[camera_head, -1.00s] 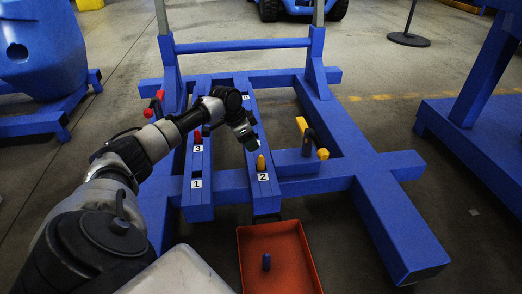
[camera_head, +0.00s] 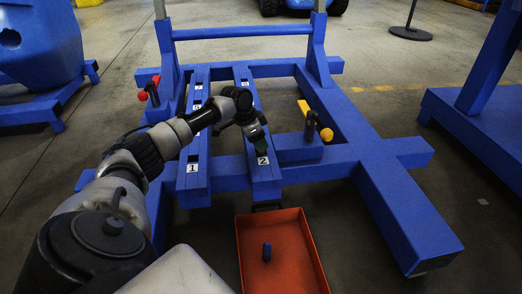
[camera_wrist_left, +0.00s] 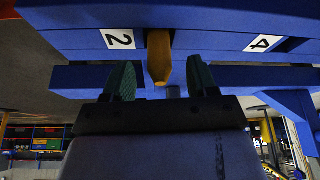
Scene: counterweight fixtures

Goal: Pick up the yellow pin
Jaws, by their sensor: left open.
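The yellow pin (camera_wrist_left: 159,55) sticks out of the blue beam beside the label 2 in the left wrist view. In the head view my left gripper hides it. My left gripper (camera_head: 258,143) is over the front end of the right blue rail, by label 2 (camera_head: 263,161). In the left wrist view its two green fingertips (camera_wrist_left: 160,66) are spread apart, one on each side of the pin's free end. The jaws are open with gaps beside the pin; how deep it sits between them I cannot tell. My right gripper is not in view.
A yellow-ended handle (camera_head: 327,134) is right of the rails, a red-knobbed one (camera_head: 142,95) left. Blue uprights and a crossbar (camera_head: 240,32) rise behind.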

